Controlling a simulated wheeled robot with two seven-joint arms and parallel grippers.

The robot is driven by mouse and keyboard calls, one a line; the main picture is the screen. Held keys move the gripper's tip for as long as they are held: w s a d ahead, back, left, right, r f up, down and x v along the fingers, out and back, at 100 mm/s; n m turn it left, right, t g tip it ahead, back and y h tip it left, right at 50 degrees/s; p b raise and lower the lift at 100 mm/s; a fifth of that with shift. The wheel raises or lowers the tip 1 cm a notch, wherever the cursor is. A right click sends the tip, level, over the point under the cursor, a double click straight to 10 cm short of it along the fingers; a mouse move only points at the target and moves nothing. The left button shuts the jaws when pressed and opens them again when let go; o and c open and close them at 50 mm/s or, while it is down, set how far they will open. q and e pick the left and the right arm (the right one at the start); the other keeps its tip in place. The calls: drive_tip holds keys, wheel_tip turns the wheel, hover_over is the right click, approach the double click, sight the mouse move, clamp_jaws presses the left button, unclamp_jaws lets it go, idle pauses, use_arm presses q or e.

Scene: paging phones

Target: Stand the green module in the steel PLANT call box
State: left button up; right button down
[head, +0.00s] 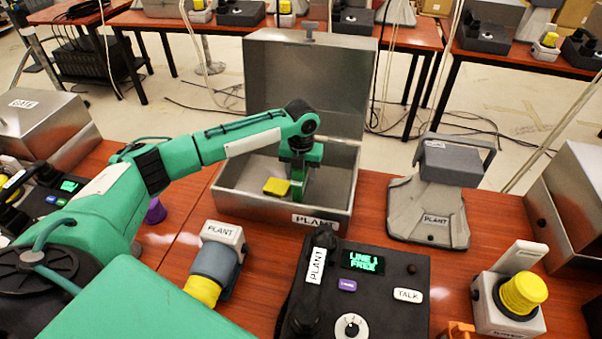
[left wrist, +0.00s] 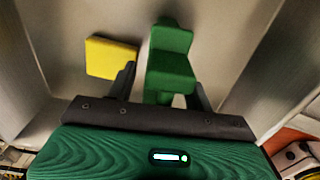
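The steel PLANT call box (head: 228,205) stands open at the middle of the table, its lid raised at the back. The green module (head: 298,186) is inside it, under my left gripper (head: 300,163), which reaches down into the box. In the left wrist view the stepped green module (left wrist: 172,65) lies between the two fingers of my left gripper (left wrist: 165,85). A gap shows between the left finger and the module, so the gripper looks open around it. Whether the module's foot touches the box floor is hidden. My right gripper is not in view.
A yellow block (head: 276,187) lies on the box floor left of the green module; it also shows in the wrist view (left wrist: 111,57). A black PLANT desk unit (head: 385,300), a grey PLANT stand (head: 428,208) and a yellow-ended PLANT device (head: 215,262) stand close around the box.

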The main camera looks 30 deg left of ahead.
use_arm(q)
drive_tip(key=shift+r, duration=0.15)
wheel_tip(320, 180, up, 12)
drive_tip(key=shift+b, duration=0.55)
